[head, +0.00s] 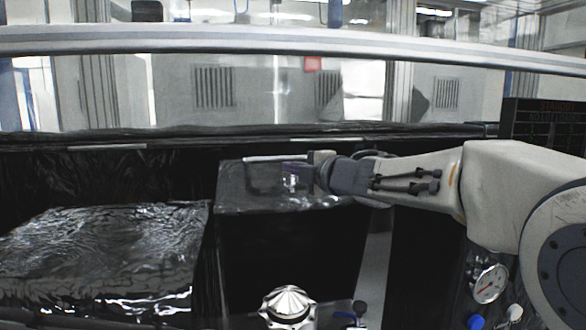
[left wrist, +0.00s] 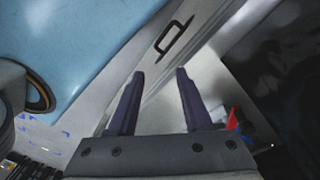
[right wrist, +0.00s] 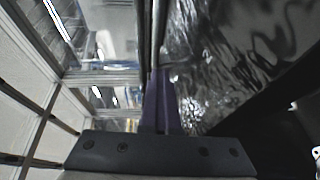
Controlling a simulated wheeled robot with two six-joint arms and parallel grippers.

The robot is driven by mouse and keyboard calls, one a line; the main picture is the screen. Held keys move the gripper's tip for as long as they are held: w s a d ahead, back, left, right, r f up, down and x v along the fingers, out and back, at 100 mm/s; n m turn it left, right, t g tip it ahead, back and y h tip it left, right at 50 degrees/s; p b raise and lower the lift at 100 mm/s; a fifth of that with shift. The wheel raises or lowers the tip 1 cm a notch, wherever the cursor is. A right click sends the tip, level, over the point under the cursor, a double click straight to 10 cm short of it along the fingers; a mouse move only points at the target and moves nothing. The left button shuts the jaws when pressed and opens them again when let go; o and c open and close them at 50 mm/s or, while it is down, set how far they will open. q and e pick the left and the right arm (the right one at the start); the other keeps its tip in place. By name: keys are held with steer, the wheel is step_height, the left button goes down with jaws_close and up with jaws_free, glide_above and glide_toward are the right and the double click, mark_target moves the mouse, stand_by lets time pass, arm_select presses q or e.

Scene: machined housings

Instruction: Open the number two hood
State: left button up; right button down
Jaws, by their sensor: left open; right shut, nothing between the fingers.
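No number shows on any cover, so I cannot tell which one is the number two hood. In the head view a dark glossy box-like cover (head: 245,201) stands in the middle, with a pale bar (head: 275,158) along its far top edge. My right gripper (head: 292,178) is over the top of this cover, near the bar; whether it touches is unclear. In the right wrist view its fingers (right wrist: 161,72) are together and empty, beside a wrinkled glossy dark surface (right wrist: 215,60). My left gripper (left wrist: 160,74) is open and empty, near a black handle (left wrist: 175,38) on a pale panel.
Another dark, crinkled glossy cover (head: 110,250) stands at the left. A long pale rail (head: 250,42) crosses the back. A shiny metal knob (head: 288,304) and a pressure gauge (head: 489,284) are at the front. A blue surface (left wrist: 75,45) lies left of the left gripper.

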steer(key=c, duration=1.1)
jaws_free()
steer(key=b+v, duration=0.1)
steer(key=v, duration=0.9)
steer(key=shift+s+d, duration=0.1)
steer(key=shift+s, duration=0.15)
